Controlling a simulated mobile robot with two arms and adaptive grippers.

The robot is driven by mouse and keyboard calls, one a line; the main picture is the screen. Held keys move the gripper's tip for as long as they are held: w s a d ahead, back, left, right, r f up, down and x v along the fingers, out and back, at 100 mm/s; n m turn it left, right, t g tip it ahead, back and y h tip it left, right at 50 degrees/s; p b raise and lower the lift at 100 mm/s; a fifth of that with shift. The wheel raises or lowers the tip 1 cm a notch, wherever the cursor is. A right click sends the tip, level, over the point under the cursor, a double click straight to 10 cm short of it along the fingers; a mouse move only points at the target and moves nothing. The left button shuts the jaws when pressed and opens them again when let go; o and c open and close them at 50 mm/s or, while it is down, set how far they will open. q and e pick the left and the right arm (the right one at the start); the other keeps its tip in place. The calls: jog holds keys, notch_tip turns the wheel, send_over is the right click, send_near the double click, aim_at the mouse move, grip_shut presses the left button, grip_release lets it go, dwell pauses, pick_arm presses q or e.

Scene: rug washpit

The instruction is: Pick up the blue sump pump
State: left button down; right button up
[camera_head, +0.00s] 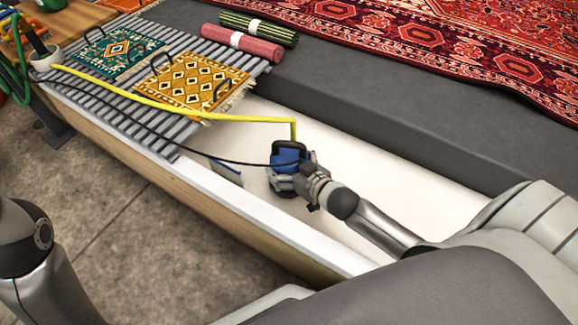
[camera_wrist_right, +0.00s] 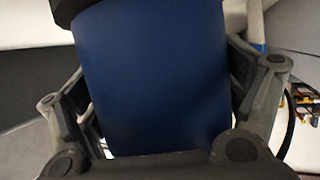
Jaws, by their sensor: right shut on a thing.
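The blue sump pump (camera_head: 287,157) stands in the white-walled washpit in the head view, with a black handle on top and a dark base. A yellow hose and a black cable run from it to the upper left. My right gripper (camera_head: 308,180) is at the pump's right side. In the right wrist view the pump's blue body (camera_wrist_right: 155,80) fills the space between the two fingers, which are closed around it. I cannot tell whether its base touches the pit floor. My left arm shows at the lower left of the head view, but its gripper is out of view.
A slatted grey rack (camera_head: 182,128) spans the pit's left end, holding a teal mat (camera_head: 118,52), a yellow mat (camera_head: 192,82) and rolled rugs (camera_head: 243,42). The pit's white rim (camera_head: 215,190) runs along the front. A red rug (camera_head: 430,40) lies at the back on a dark surface.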

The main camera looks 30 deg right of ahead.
jog(key=shift+w+r, duration=0.1)
jog(key=shift+r, duration=0.25)
